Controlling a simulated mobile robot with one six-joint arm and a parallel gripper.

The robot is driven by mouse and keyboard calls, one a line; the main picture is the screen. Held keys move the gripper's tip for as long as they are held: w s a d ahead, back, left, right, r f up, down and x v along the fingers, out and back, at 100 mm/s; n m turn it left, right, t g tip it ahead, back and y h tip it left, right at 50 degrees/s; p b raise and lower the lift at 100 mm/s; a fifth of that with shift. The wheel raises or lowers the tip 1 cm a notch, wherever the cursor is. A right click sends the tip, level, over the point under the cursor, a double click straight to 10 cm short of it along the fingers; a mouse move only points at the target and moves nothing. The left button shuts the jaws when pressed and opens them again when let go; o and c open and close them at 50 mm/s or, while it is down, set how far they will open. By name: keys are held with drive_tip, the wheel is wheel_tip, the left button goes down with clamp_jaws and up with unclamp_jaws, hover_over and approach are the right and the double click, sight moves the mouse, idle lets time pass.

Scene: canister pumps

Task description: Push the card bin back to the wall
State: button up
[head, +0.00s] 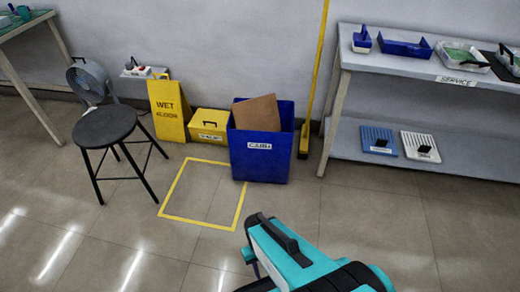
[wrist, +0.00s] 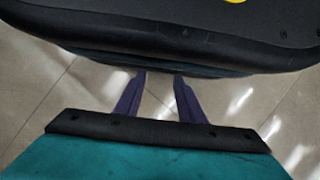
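The card bin (head: 240,163) is an open blue bin with a white label, standing upright on the floor near the wall in the head view. A brown sheet of cardboard leans out of its top. Its front sits farther out than the yellow box beside it; the gap behind it is hidden. My gripper (wrist: 159,77) shows in the wrist view as two dark fingers with a gap between them and nothing held. In the head view my teal arm is at the bottom, short of the bin and apart from it; the fingers are mostly hidden there.
A yellow floor square (head: 165,199) lies left of the bin. A yellow box (head: 208,124), a yellow wet-floor sign (head: 168,111) and a black stool (head: 105,127) stand to the left. A yellow pole (head: 315,75) and a service bench (head: 420,70) are right. Floor before the bin is clear.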

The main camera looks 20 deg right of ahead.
idle(0.3)
drive_tip(key=shift+r, duration=0.1)
drive_tip(key=c, duration=0.6)
drive_tip(key=shift+r+p, duration=0.25)
drive_tip(key=shift+p, duration=0.05)
clamp_jaws()
wheel_tip(320, 180, up, 18)
drive_tip(key=s+p, duration=0.1)
drive_tip(key=p, duration=1.6)
drive_tip(key=shift+d+g, duration=0.15)
drive_tip(key=shift+g, duration=0.15)
